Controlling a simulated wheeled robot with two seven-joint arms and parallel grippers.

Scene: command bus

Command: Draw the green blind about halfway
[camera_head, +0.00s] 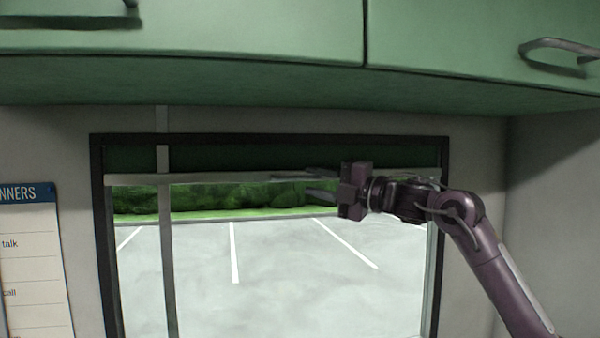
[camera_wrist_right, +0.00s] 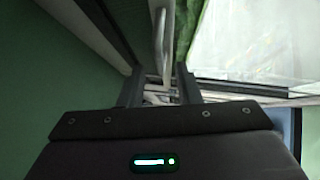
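The green blind (camera_head: 230,158) is a dark green strip at the top of the window, mostly rolled up. A pale bottom bar (camera_head: 225,179) runs along its lower edge. My right gripper (camera_head: 303,184) is at this bar, right of the window's middle, with one finger near bar height and the other lower. In the right wrist view its two fingers (camera_wrist_right: 158,84) stand apart, with a pale bar-like piece between them. I cannot tell whether they touch it. My left gripper is out of view.
Green overhead cabinets (camera_head: 230,28) with metal handles hang just above the window. A dark frame (camera_head: 98,200) surrounds the window, and a grey vertical strip (camera_head: 166,250) crosses its left side. A paper chart (camera_head: 35,260) hangs on the left wall.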

